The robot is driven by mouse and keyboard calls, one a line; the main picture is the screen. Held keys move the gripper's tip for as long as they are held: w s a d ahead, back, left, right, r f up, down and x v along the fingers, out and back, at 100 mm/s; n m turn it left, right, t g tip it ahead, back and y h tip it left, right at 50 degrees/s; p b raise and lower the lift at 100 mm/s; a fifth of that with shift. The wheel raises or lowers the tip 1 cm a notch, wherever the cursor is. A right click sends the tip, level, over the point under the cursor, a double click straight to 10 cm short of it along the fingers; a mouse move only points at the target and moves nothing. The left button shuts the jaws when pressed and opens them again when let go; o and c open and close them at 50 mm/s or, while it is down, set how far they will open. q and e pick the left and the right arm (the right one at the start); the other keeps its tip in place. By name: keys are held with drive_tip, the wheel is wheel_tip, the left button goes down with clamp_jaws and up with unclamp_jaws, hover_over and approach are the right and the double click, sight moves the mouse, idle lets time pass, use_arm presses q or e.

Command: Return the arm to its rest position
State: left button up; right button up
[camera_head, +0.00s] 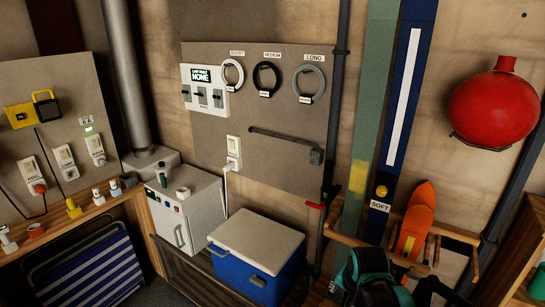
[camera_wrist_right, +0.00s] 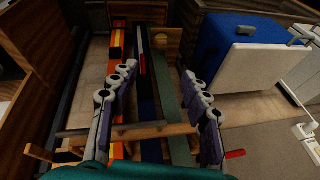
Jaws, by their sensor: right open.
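My right gripper (camera_head: 385,275) shows at the bottom of the head view as a teal and black shape, in front of the wooden ski rack (camera_head: 455,234). In the right wrist view my right gripper (camera_wrist_right: 159,75) has its two grey-and-purple fingers spread wide, with nothing held between them. Wooden rack bars cross the view low between the fingers; whether they touch the fingers I cannot tell. The fingertips are hard to make out in the head view. My left gripper is not in view.
An orange ski (camera_head: 411,229), a blue board (camera_head: 408,90) and a green board (camera_head: 372,100) stand by the rack. A blue cooler (camera_head: 240,282) and small white cabinet (camera_head: 190,215) stand left. A red round tank (camera_head: 493,110) hangs on the right wall.

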drive_tip(key=s+a+r+n+t, duration=0.1)
drive_tip(key=s+n+t, duration=0.1)
drive_tip(key=s+n, duration=0.6)
drive_tip(key=s, duration=0.6)
drive_tip(key=shift+a+r+t, duration=0.2)
drive_tip(key=shift+a+t, duration=0.15)
drive_tip(key=shift+t, duration=0.05)
drive_tip(key=shift+o, duration=0.5)
